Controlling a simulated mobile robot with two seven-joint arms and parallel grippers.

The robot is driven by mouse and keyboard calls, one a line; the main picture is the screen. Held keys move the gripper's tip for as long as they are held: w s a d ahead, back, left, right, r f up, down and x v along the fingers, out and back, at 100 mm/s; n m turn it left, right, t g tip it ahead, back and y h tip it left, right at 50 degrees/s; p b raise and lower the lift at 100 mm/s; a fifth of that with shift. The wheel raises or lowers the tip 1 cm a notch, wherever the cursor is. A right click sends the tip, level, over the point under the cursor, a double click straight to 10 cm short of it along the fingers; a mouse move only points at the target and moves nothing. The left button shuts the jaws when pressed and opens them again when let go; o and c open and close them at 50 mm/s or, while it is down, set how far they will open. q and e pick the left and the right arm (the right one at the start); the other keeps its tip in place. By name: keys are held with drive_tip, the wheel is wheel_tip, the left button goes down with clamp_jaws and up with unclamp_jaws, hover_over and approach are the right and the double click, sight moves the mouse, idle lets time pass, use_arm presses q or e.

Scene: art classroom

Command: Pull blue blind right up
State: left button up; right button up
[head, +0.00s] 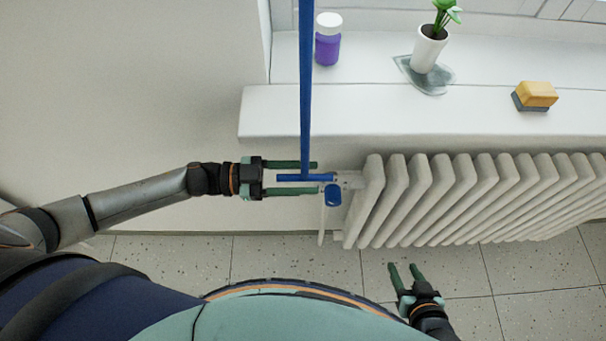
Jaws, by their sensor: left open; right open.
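A narrow blue strip (306,80), seemingly the blue blind or its pull seen from above, hangs down in front of the windowsill. It ends in a short horizontal blue bar (305,178). My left gripper (316,178) is open, with one green finger on the far side of the bar and one on the near side. The bar appears between the fingers; I cannot tell if they touch it. My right gripper (403,265) is open and empty, low over the floor in front of the radiator. The upper part of the blind is out of view.
A white radiator (470,195) with a blue knob (333,194) stands close by my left gripper. The white sill (400,110) holds a purple jar (327,45), a potted plant (430,48) and a yellow sponge (537,94). The tiled floor (290,260) is clear.

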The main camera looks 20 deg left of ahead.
use_arm(q)
drive_tip(key=b+v, duration=0.1)
drive_tip(key=v, duration=1.1)
drive_tip(key=shift+a+b, duration=0.25)
drive_tip(key=shift+b, duration=0.05)
use_arm(e)
drive_tip(key=shift+f, duration=0.75)
use_arm(q)
wheel_tip(320, 180, down, 4)
drive_tip(key=d+n+t+h+b, duration=0.1)
drive_tip(key=n+h+b, duration=0.25)
drive_tip(key=b, duration=0.75)
drive_tip(key=w+d+r+b, duration=0.1)
drive_tip(key=d, duration=0.2)
drive_tip(key=w+d+r+n+t+b, duration=0.1)
drive_tip(key=d+r, duration=0.1)
drive_tip(key=d, duration=0.2)
drive_tip(key=w+d+r+n+t+b, duration=0.1)
drive_tip(key=d+r, duration=0.1)
drive_tip(key=d, duration=0.2)
drive_tip(key=shift+w+r, duration=0.1)
drive_tip(key=shift+w, duration=0.2)
use_arm(e)
drive_tip(key=w+a+f+n+t, duration=0.1)
drive_tip(key=w+a+f, duration=0.1)
drive_tip(key=f, duration=0.4)
drive_tip(key=shift+w+f+y, duration=0.3)
drive_tip(key=shift+w+y, duration=0.1)
drive_tip(key=shift+w, duration=0.35)
